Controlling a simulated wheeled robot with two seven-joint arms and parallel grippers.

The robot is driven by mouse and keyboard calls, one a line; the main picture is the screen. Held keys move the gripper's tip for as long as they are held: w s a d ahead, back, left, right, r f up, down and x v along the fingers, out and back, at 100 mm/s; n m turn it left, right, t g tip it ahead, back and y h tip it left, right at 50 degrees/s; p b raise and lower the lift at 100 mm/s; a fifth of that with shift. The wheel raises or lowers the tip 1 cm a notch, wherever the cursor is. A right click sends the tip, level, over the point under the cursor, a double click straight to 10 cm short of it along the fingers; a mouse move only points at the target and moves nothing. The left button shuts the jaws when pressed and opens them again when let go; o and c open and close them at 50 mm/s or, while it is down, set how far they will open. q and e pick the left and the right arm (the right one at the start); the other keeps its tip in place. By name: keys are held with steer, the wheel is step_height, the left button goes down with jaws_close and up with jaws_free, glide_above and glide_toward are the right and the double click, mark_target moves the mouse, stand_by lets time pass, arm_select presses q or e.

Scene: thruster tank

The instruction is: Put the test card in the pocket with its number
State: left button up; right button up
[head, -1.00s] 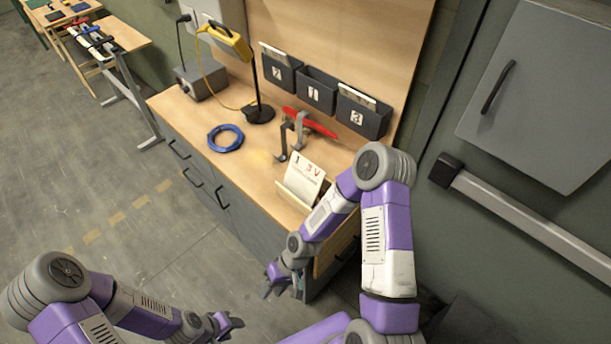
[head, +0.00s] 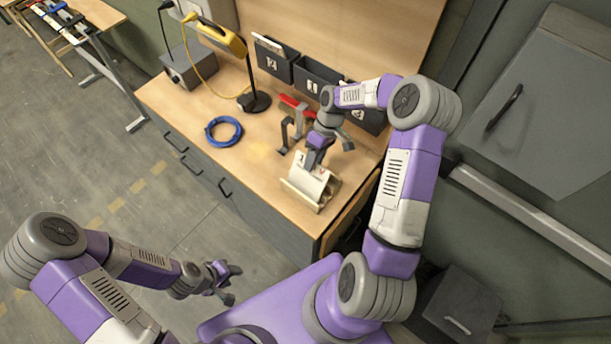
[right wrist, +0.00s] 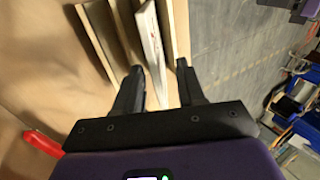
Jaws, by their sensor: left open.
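The white test card (head: 314,182) leans in a wooden holder (head: 299,197) near the bench's front corner. A "1" shows at its top; an earlier frame also shows red "3 V". My right gripper (head: 318,158) is just above the card. In the right wrist view its open fingers (right wrist: 158,88) stand either side of the card's edge (right wrist: 151,45), apart from it. Dark wall pockets read 2 (head: 272,63), 1 (head: 314,86) and 3 (head: 372,118); my right arm partly hides 1 and 3. My left gripper (head: 224,283) is open and empty, away from the bench.
Behind the holder stand a grey bracket (head: 286,134) and a red-handled item (head: 292,104). The bench front-left is clear.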

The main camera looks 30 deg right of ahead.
mark_target(309, 174)
steer(key=p+x, duration=0.1)
steer(key=x, duration=0.4)
steer(key=shift+w+f, duration=0.1)
steer(key=shift+f, duration=0.35)
jaws_close()
